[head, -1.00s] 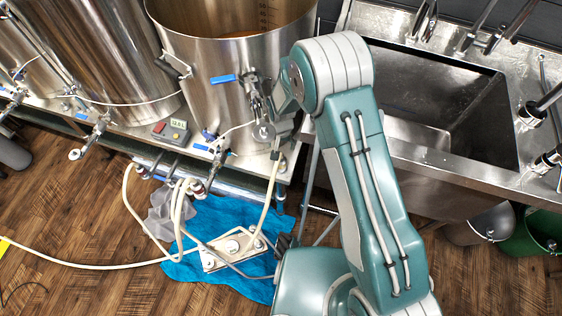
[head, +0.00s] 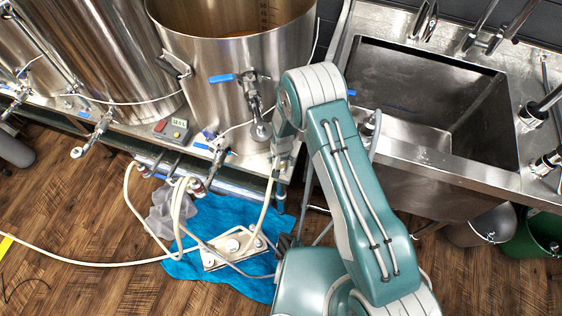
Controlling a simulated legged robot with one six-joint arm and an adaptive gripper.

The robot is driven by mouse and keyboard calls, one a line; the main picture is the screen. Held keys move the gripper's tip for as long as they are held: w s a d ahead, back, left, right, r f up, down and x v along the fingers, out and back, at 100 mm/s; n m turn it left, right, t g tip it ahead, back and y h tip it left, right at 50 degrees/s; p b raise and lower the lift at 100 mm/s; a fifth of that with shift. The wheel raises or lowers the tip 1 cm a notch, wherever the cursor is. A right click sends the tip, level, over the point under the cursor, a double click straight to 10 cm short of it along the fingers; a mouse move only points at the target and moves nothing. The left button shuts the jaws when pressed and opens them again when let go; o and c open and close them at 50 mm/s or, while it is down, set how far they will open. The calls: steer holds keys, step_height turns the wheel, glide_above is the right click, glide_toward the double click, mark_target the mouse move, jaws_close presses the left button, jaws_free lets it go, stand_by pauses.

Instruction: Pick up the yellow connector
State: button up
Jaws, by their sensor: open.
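A small yellow piece (head: 6,241) shows at the far left edge of the head view, on the wooden floor, where the pale hose (head: 70,260) runs out of the picture. The edge cuts it off, so I cannot tell whether it is the yellow connector or a floor marking. My teal and white arm rises from the bottom middle, and its elbow is in front of the kettle and sink. I cannot make out my gripper; my arm hides what lies behind it. The yellow piece is far to the left of my arm.
A pump plate (head: 228,247) with hoses sits on a blue cloth (head: 188,268). Steel kettles (head: 215,65) with valves stand on a low bench above it. A steel sink (head: 440,175) is at right, with a green bucket (head: 533,235) below. The lower left floor is mostly clear.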

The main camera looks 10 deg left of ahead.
steer(key=shift+a, duration=0.2)
jaws_close()
step_height(320, 180, up, 10)
steer(key=shift+r, duration=0.1)
stand_by(0.3)
steer(key=shift+r, duration=2.2)
